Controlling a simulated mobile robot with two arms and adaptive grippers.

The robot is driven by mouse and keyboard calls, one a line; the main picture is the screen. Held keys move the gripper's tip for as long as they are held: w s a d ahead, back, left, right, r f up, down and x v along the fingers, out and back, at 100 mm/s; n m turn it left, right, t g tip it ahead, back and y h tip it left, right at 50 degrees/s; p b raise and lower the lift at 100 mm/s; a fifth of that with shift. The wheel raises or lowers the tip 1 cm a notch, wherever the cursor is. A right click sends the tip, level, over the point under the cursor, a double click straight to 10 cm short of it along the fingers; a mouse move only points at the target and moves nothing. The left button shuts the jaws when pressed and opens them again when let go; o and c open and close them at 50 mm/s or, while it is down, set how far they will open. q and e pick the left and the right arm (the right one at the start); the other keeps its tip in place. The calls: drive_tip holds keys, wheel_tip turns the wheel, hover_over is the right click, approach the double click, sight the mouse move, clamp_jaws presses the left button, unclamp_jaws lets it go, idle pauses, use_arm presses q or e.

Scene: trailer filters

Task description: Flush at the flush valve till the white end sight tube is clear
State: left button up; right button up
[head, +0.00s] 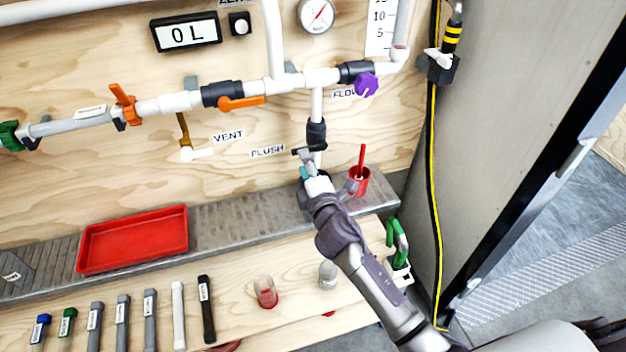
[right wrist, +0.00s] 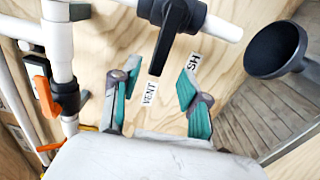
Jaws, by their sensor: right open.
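The flush valve (head: 316,135) is a black fitting on a white vertical pipe, beside the FLUSH label. In the right wrist view its black lever (right wrist: 172,32) points toward the gap between my fingers. My right gripper (head: 308,164) is just below the valve, its teal-padded fingers (right wrist: 160,78) apart and empty. Whether they touch the lever I cannot tell. A translucent upright tube (head: 401,28) by a numbered scale is at the top right; a greyish pipe section (head: 72,125) is at the left. I cannot tell which is the white end sight tube. My left gripper is out of view.
A black funnel (right wrist: 272,50) shows in the right wrist view. A red cup (head: 358,183) stands right of my gripper. A red tray (head: 135,238) lies on the metal ledge (head: 235,222). Small beakers (head: 266,292) and several filter sticks (head: 150,318) are on the wooden bench.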

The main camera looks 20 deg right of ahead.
drive_tip(key=s, duration=0.7)
drive_tip(key=shift+d, duration=0.15)
drive_tip(key=s+d+f+m+g, duration=0.1)
drive_tip(key=s+f+m+g, duration=0.2)
drive_tip(key=f, duration=0.8)
drive_tip(key=s+d+f+m+g, duration=0.1)
drive_tip(key=s+f+m+g, duration=0.3)
drive_tip(key=f, duration=0.7)
drive_tip(key=s+d+f+g, duration=0.1)
drive_tip(key=s+f, duration=0.4)
drive_tip(key=f, duration=0.7)
drive_tip(key=s+d+f+m+g, duration=0.1)
drive_tip(key=s+f+m+g, duration=0.2)
drive_tip(key=s, duration=0.9)
drive_tip(key=s+d+f+m+g, duration=0.2)
drive_tip(key=s+f+m+g, duration=0.1)
drive_tip(key=s+f, duration=0.7)
drive_tip(key=s+d+f+m+g, duration=0.2)
drive_tip(key=s+f, duration=0.5)
drive_tip(key=s, duration=0.7)
drive_tip(key=shift+s+m+g+h, duration=0.2)
drive_tip(key=shift+m+g+h, duration=0.1)
drive_tip(key=shift+m+g, duration=0.25)
drive_tip(key=shift+w, duration=0.1)
